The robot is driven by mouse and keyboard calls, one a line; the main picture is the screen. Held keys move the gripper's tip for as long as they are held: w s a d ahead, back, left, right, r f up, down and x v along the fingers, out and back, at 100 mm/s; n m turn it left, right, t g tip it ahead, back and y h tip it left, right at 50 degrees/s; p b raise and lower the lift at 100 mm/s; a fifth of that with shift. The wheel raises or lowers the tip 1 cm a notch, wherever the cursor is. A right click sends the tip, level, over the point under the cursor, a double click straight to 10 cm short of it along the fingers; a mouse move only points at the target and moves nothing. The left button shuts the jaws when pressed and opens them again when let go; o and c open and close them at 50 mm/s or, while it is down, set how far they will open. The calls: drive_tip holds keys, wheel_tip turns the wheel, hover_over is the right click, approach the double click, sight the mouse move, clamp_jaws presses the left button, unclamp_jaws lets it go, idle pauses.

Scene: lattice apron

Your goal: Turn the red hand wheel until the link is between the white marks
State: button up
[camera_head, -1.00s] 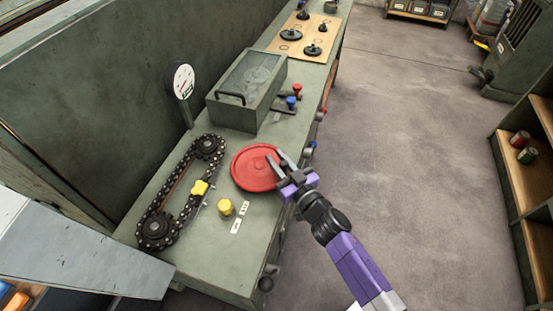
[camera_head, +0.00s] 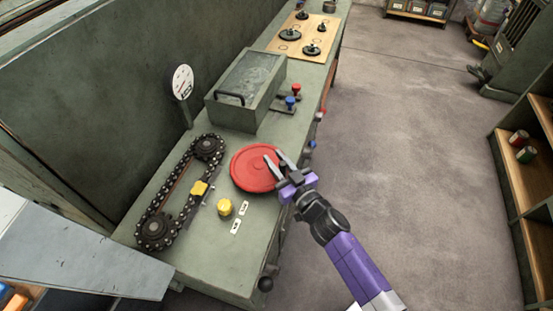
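The red hand wheel (camera_head: 251,170) lies flat on the green bench top, right of a black chain loop (camera_head: 168,190) that runs around two sprockets. A yellow link (camera_head: 199,188) sits on the right run of the chain, about midway. I cannot clearly make out white marks beside the chain. My gripper (camera_head: 273,157) reaches in from the lower right. Its two fingers are apart, over the right part of the wheel, and cover some of its rim. I see nothing held between them and cannot tell whether they touch the wheel.
A yellow knob (camera_head: 225,207) and two white labels (camera_head: 244,208) are in front of the wheel. A glass-topped box (camera_head: 247,91) and a dial gauge (camera_head: 183,82) stand behind. Red and blue levers (camera_head: 291,102) stick up by the box. The floor to the right is clear.

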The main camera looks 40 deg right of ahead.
sight(284, 171)
drive_tip(key=shift+o, duration=1.3)
drive_tip(key=s, duration=0.2)
drive_tip(key=s+b, duration=0.1)
drive_tip(key=s, duration=0.2)
drive_tip(key=s+a, duration=0.1)
drive_tip(key=s, duration=0.1)
drive_tip(key=shift+s, duration=0.3)
